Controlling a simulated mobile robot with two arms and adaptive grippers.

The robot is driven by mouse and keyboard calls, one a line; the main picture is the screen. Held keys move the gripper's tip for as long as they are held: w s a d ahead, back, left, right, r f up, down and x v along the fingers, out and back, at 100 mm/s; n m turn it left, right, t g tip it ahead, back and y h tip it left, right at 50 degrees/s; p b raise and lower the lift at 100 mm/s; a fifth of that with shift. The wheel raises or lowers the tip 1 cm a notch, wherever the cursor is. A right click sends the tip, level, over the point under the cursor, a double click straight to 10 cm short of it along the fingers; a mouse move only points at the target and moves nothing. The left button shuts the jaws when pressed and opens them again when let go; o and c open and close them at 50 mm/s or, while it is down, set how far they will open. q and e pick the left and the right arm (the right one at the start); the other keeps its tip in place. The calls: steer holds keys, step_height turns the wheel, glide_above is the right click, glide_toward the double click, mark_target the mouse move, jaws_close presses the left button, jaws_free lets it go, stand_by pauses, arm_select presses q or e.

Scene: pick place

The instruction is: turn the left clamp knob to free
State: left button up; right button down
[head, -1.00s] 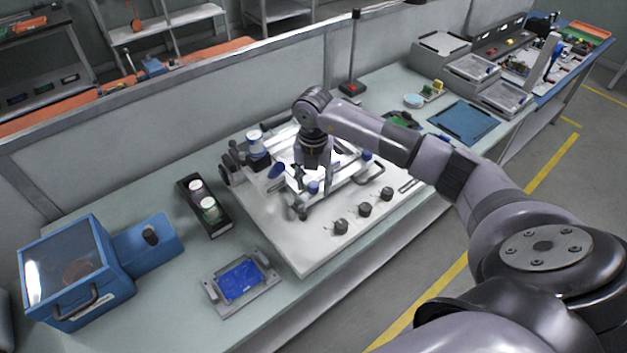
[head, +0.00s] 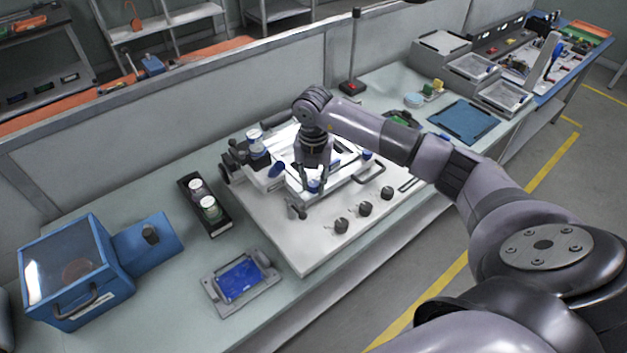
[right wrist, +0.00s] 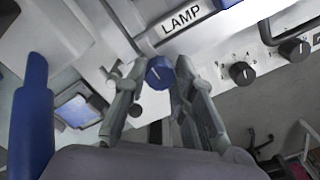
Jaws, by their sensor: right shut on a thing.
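The left clamp knob (head: 314,187) is a blue knob at the front left of the white fixture (head: 300,258). In the right wrist view the knob (right wrist: 160,72) shows a white pointer line on its face. My right gripper (head: 314,184) reaches down from above, its fingers on either side of the knob. In the right wrist view the gripper (right wrist: 158,78) is shut on the knob, with a fingertip at each side. Another blue knob (head: 367,155) sits farther right on the fixture. My left gripper is not in view.
Several black knobs (head: 365,208) line the fixture's front edge. A blue handle (right wrist: 32,120) stands left of the gripper in the wrist view. A "LAMP" label (right wrist: 183,25) lies beyond the knob. A grey holder with a blue screen (head: 240,280) lies front left.

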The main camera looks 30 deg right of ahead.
mark_target(313, 183)
steer(key=n+b, duration=0.3)
steer(key=shift+f+n, duration=0.15)
steer(key=shift+n, duration=0.25)
steer(key=n+b, duration=0.4)
steer(key=n, duration=0.1)
steer(key=shift+n, duration=0.3)
steer(key=n+b, duration=0.2)
steer(key=n, duration=0.2)
steer(key=shift+b, duration=0.3)
steer(key=shift+n+b, duration=0.95)
steer(key=shift+n, duration=1.25)
steer(key=shift+r, duration=0.2)
steer(key=c, duration=1.3)
jaws_free()
steer(key=shift+c, duration=0.2)
step_height(313, 183, up, 12)
